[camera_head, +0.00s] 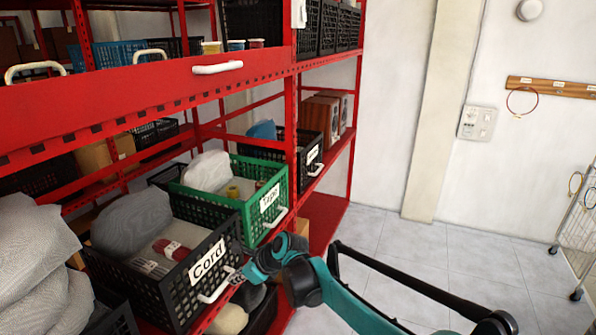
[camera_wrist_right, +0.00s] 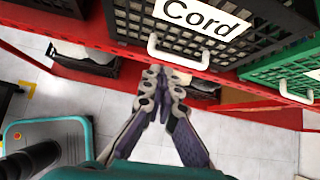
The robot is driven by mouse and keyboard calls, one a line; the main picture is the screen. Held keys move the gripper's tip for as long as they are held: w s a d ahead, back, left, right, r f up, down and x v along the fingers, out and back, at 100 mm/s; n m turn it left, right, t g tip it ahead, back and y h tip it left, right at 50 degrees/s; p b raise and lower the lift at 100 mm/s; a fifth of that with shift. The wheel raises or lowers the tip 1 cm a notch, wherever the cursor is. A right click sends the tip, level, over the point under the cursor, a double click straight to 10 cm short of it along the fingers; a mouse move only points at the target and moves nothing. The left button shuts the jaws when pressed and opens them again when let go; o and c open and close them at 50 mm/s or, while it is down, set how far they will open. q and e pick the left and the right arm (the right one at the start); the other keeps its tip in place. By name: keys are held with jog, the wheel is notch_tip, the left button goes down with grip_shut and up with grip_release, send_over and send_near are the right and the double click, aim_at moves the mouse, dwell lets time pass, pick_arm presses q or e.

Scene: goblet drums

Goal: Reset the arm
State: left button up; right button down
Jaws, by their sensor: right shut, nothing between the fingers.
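My right gripper (camera_head: 238,277) is beside the front of the black crate labelled "Cord" (camera_head: 184,290), close to its white handle (camera_head: 216,288). In the right wrist view the gripper (camera_wrist_right: 161,72) is shut and empty, its fingertips just below the same handle (camera_wrist_right: 176,59). I cannot tell whether they touch it. The "Cord" crate sits on the red rack's shelf and holds a grey cloth bundle (camera_head: 132,219) and a dark red roll (camera_head: 172,249). My right arm reaches in from the lower right. My left gripper is not in view.
A green crate labelled "Tape" (camera_head: 242,222) and another black crate (camera_head: 308,160) stand farther along the shelf. The red rack's upper beam (camera_head: 150,102) runs above. A wire cart (camera_head: 580,220) stands at the right. The tiled floor (camera_head: 470,258) between is clear.

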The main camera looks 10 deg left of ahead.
jog(key=s+d+r+n+t+h+b, duration=0.15)
jog(key=s+d+n, duration=0.3)
jog(key=d, duration=0.65)
jog(key=s+d+n+t+h+b, duration=0.15)
jog(key=s+d+n, duration=0.3)
jog(key=d, duration=0.75)
jog(key=s+d+f+n+h+b, duration=0.1)
jog(key=s+d+f+n, duration=0.2)
jog(key=s+d+n, duration=0.1)
jog(key=s+d+f+n+h+b, duration=0.1)
jog(key=s+d+f+n+h, duration=0.1)
jog(key=s+d, duration=0.4)
jog(key=s+d+f+n+t+h+b, duration=0.1)
jog(key=s+d+f+n+h, duration=0.1)
jog(key=s+d+n, duration=0.3)
jog(key=d+f, duration=0.1)
jog(key=d, duration=0.2)
jog(key=shift+s+d+f+n, duration=0.2)
jog(key=shift+f+n, duration=0.2)
